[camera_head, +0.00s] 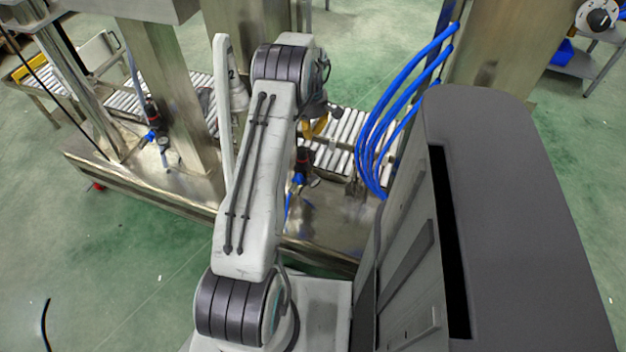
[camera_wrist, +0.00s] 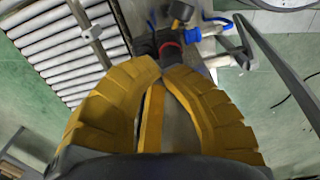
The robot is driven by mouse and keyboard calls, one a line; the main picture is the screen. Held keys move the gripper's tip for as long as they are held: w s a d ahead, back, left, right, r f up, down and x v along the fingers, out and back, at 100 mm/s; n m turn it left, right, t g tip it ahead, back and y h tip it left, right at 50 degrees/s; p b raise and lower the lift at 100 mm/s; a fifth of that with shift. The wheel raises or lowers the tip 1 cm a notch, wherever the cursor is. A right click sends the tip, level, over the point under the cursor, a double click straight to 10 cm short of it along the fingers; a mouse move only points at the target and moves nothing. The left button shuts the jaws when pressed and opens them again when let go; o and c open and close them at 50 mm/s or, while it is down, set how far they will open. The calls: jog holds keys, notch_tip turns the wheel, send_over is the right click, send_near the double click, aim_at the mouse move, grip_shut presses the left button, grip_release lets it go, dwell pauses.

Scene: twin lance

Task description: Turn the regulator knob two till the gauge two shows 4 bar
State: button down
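Beneath the "2" label (camera_head: 231,74) side of the frame, a dark regulator with a red ring (camera_head: 303,157), which I take for regulator two, stands partly behind my arm. It also shows in the wrist view as a black body with a red ring (camera_wrist: 168,44), just beyond my fingertips. My gripper (camera_head: 317,127) has yellow ribbed fingers and sits close above the regulator. In the wrist view the fingertips (camera_wrist: 163,68) are close together in front of the knob; whether they touch or grip it I cannot tell. No readable face of gauge two shows.
A second dark regulator (camera_head: 151,110) with a small gauge (camera_head: 163,143) stands at the left. Blue hoses (camera_head: 385,125) hang to the right of my gripper. Roller conveyors (camera_head: 345,130) lie behind. Steel posts (camera_head: 172,85) flank the bench. Green floor is open in front.

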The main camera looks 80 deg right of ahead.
aim_at(302, 153)
notch_tip(302, 153, down, 7)
jog(key=a+b, duration=0.2)
jog(key=b, duration=0.3)
jog(key=shift+w+a, duration=0.2)
jog(key=shift+w, duration=0.05)
dwell(0.3)
jog(key=shift+a, duration=0.1)
dwell(0.4)
jog(key=shift+w+d+f, duration=0.1)
jog(key=shift+w+d, duration=0.2)
jog(key=shift+w, duration=0.1)
dwell(0.6)
jog(key=shift+s+d+b, duration=0.1)
jog(key=shift+d+b, duration=0.2)
jog(key=shift+d, duration=0.15)
jog(key=shift+s+d+r, duration=0.1)
jog(key=shift+d+r, duration=0.1)
jog(key=shift+d, duration=0.15)
jog(key=shift+d, duration=0.3)
dwell(0.6)
